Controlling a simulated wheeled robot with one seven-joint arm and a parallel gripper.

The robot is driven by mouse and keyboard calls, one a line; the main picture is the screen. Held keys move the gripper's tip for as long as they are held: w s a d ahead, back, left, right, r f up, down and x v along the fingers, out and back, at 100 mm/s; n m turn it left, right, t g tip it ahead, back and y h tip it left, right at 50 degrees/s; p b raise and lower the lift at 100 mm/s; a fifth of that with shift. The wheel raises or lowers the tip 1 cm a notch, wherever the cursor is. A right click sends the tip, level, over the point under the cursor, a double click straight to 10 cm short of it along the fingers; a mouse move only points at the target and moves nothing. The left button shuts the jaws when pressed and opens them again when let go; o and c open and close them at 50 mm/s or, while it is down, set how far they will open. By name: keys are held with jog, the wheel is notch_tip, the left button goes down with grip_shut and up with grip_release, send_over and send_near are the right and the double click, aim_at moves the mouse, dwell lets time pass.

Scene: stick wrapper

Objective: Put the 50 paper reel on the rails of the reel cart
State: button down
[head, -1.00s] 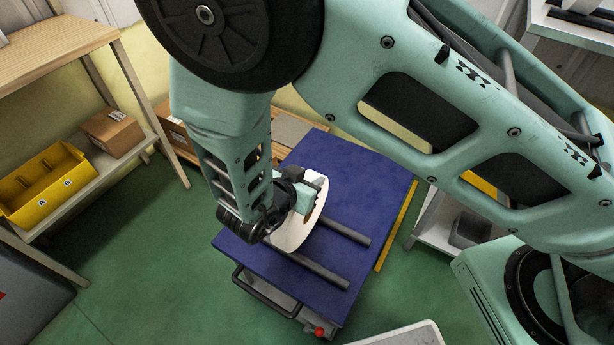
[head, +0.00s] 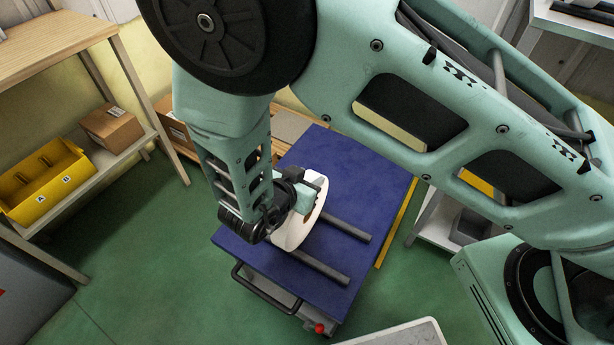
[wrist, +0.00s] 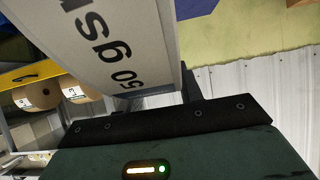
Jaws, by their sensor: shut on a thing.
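The white paper reel (head: 303,222) is in my gripper (head: 303,198), over the blue top of the reel cart (head: 347,168). In the head view the reel stands on edge at the near-left part of the two dark rails (head: 318,266). I cannot tell whether it touches the rails, since my gripper and the reel hide their left ends. In the wrist view the reel's printed face (wrist: 115,45) fills the upper left, with "50" and "gs" readable. The gripper's dark jaw edge (wrist: 170,118) lies along it. My fingertips are mostly hidden.
A wooden shelf at left holds a yellow bin (head: 45,180) and a cardboard box (head: 111,127). The cart has a black handle (head: 262,290) and a red knob (head: 319,328) at its near side. Other reels (wrist: 40,95) show on a rack in the wrist view. Green floor is clear left of the cart.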

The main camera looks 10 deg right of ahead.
jog(key=c, duration=0.8)
grip_release()
jog(key=shift+f, duration=0.15)
jog(key=shift+c, duration=0.2)
jog(key=p+v, duration=0.1)
jog(key=v, duration=1.6)
jog(key=shift+s, duration=0.2)
jog(key=shift+a, duration=0.15)
